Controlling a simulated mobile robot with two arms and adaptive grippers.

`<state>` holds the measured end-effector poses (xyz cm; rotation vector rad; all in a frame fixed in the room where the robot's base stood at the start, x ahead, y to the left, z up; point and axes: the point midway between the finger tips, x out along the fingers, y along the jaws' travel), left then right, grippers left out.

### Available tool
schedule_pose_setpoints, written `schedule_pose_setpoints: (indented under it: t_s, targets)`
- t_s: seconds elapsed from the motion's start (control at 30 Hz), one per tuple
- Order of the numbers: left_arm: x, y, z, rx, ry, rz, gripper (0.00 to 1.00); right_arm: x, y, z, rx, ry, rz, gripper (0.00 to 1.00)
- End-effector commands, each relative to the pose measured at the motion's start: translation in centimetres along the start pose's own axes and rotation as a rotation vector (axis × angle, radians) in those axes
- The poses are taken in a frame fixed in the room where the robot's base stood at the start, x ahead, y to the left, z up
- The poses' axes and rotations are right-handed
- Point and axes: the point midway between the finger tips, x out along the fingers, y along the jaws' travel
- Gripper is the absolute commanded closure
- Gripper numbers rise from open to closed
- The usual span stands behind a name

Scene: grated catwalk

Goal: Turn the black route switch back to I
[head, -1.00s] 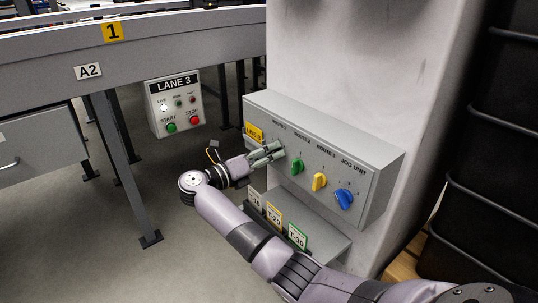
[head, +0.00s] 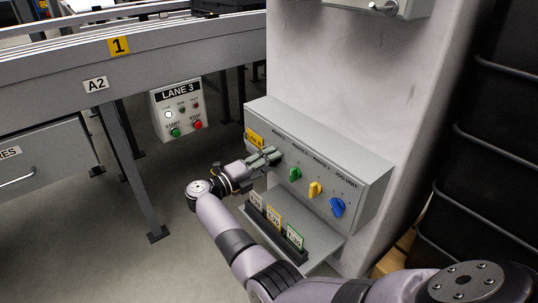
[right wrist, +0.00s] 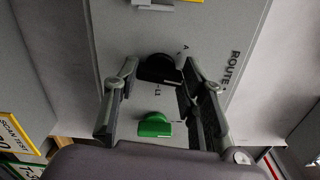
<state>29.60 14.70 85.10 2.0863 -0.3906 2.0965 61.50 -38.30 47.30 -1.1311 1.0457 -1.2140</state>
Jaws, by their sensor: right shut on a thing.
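The grey switch panel (head: 362,196) on the pale column carries a row of knobs. The black route switch (right wrist: 155,68) sits between the fingers of my right gripper in the right wrist view. In the head view my right gripper (head: 272,156) reaches the leftmost place in the row and hides that switch. My right gripper is shut on the black switch, one finger on each side. Which mark the switch points to I cannot tell. The green knob (head: 295,174) is beside it, and shows in the right wrist view too (right wrist: 154,126). My left gripper is not in view.
A yellow knob (head: 315,189) and a blue knob (head: 337,207) follow along the panel. A card holder (head: 290,243) with several cards is on the ledge below. The LANE 3 box (head: 177,109) hangs at the left. Black crates (head: 490,140) stand at the right.

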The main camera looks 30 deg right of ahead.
Motion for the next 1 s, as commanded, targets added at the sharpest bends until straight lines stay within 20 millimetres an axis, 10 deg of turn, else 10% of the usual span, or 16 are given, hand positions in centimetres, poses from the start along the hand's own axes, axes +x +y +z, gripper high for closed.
schedule_pose_setpoints:
  t_s: [0.83, 0.87, 1.0]
  targets:
    - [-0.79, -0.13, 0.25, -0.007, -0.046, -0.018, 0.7, -0.05, 0.12, 0.0, -0.151, -0.001, 0.002, 0.9]
    - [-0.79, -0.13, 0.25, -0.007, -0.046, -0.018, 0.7, -0.05, 0.12, 0.0, -0.151, -0.001, 0.002, 0.61]
    - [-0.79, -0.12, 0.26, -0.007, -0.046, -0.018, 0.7, -0.04, 0.1, 0.0, -0.15, -0.001, 0.001, 0.51]
